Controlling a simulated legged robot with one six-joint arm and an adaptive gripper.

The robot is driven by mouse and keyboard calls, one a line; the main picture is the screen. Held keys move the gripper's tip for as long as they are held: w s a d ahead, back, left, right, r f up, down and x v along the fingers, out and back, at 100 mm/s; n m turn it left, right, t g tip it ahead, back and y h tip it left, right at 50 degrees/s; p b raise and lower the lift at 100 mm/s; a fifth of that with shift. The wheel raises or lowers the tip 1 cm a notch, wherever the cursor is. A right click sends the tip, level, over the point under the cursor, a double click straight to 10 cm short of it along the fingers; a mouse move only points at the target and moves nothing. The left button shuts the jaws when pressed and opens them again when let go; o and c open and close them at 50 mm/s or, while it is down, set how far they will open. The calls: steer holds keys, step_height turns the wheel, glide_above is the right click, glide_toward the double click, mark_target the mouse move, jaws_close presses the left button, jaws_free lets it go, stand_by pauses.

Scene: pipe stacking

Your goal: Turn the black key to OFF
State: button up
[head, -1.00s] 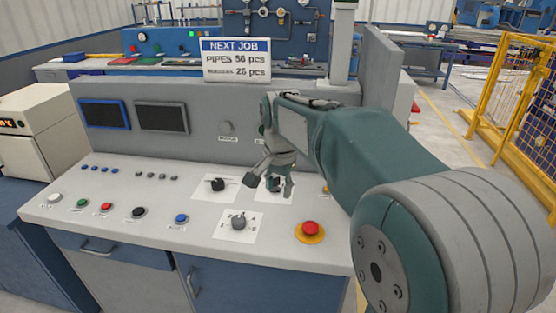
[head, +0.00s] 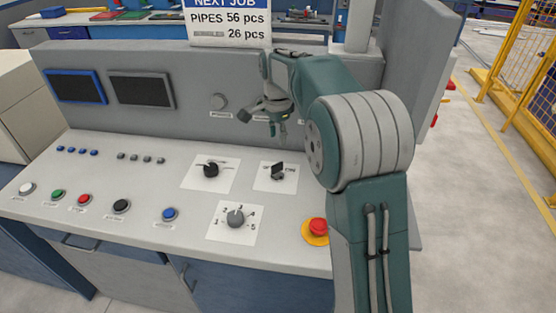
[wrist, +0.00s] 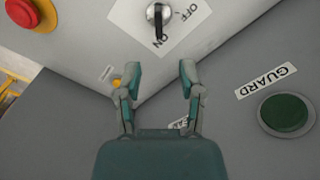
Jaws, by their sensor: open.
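The black key (head: 277,171) stands in a switch on a white plate on the sloped console, right of another black switch (head: 211,170). In the wrist view the key (wrist: 158,18) sits in a silver round base at the top edge, its lower end pointing at the ON label (wrist: 162,42). The OFF label (wrist: 175,22) is to the right. My gripper (head: 273,128) is above and behind the key, near the upright back panel. In the wrist view my gripper (wrist: 160,72) is open and empty, its fingers apart and clear of the key.
A red emergency button (head: 318,227) on a yellow base lies near my arm, in front of the key. A grey numbered knob (head: 236,217) is in front left. A green GUARD button (wrist: 287,113) is on the back panel. Several coloured buttons line the console's left.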

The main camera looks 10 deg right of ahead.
mark_target(277, 164)
step_height(277, 164, down, 10)
steer(key=shift+f, duration=0.2)
jaws_close()
